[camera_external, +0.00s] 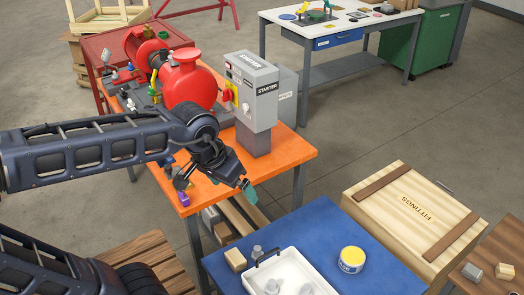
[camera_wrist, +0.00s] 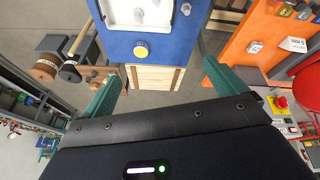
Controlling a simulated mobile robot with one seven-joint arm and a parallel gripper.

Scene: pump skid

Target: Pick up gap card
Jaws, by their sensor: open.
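No thing can be named as the gap card for certain. A small white tag with dark print (camera_wrist: 293,45) lies on the orange table in the wrist view, at the right; its print is too small to read surely. Small coloured pieces, one of them purple (camera_external: 183,199), sit at the table's front left in the external view, partly hidden by my arm. My gripper (camera_external: 248,190) hangs near the orange table's front edge, apart from these pieces. In the wrist view its teal fingers (camera_wrist: 162,72) are spread wide with nothing between them.
The orange table (camera_external: 292,150) holds a red pump (camera_external: 188,82) and a grey starter box (camera_external: 252,92). A blue table (camera_external: 322,222) with a white tray (camera_external: 262,270) and yellow-lidded tin (camera_external: 351,259) stands in front. A wooden fittings crate (camera_external: 412,212) is at right.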

